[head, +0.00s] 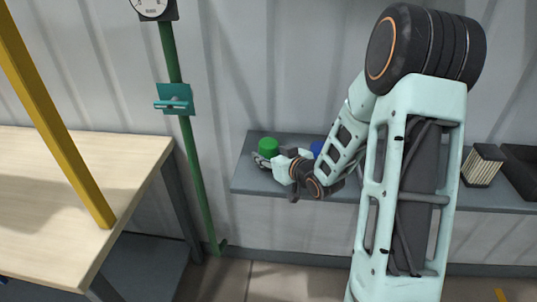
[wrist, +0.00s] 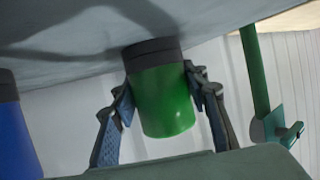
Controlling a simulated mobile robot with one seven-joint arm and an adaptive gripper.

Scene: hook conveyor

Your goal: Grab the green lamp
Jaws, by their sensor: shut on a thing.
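The green lamp (wrist: 162,100) is a short green cylinder with a dark grey base. In the wrist view it sits between the two fingers of my gripper (wrist: 165,105), which is shut on it. The picture there is turned over, and the lamp's dark base meets the grey shelf surface at the top. In the head view the green lamp (head: 268,146) shows at the left end of the wall shelf, with my gripper (head: 262,160) at its near side. The fingers partly cover its lower part.
The grey shelf (head: 245,183) runs along the wall. A blue cylinder (head: 317,147) stands right of the lamp, partly behind my arm; it also shows in the wrist view (wrist: 14,130). A green pipe (head: 190,150) rises left of the shelf. A wooden table (head: 90,165) and yellow post (head: 55,115) are further left.

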